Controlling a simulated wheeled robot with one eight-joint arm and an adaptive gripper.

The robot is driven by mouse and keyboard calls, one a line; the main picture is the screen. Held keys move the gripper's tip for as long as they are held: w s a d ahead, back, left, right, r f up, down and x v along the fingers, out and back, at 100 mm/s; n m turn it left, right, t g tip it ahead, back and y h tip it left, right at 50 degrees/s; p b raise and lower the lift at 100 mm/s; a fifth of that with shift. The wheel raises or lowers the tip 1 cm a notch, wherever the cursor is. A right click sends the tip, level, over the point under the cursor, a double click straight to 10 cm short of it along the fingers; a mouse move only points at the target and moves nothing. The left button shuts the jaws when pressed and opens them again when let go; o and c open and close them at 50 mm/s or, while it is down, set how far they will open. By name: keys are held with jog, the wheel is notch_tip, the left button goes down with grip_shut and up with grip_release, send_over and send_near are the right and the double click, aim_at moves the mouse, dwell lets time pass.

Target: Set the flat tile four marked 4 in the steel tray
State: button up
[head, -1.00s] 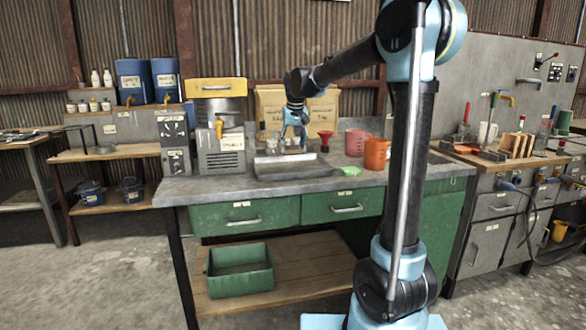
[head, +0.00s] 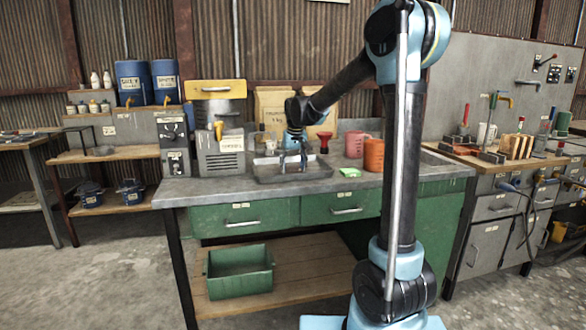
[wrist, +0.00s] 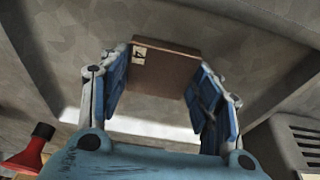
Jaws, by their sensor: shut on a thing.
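The flat tile (wrist: 165,68) is a brown slab with a small pale label reading 4 on one corner in the wrist view. My gripper (wrist: 161,85) is shut on it, with a blue finger pad at each side. In the head view, my gripper (head: 292,162) is low over the steel tray (head: 300,180) on the bench; the tile is hard to make out there. The tray's grey floor also shows behind the tile in the wrist view (wrist: 235,55). I cannot tell whether the tile touches the tray floor.
A green piece (head: 349,173) lies near the bench's front. A grey machine (head: 219,145) stands at left. Paper sacks (head: 272,107) are behind.

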jog(key=o, duration=1.2)
jog(key=shift+o, duration=0.2)
jog(key=shift+r, duration=0.1)
jog(key=v, duration=1.2)
jog(key=s+d+f, duration=0.3)
jog(key=s+d, duration=0.7)
jog(key=s+d+f+m, duration=0.1)
jog(key=s+d+f, duration=0.5)
jog(key=s+f, duration=0.5)
jog(key=s+d+f+m, duration=0.2)
jog(key=s+d+f, duration=0.5)
jog(key=s, duration=0.8)
notch_tip(320, 180, down, 4)
jog(key=shift+s+d+r+g+h, duration=0.2)
jog(key=shift+s+g+h, duration=0.1)
jog(key=shift+h, duration=0.1)
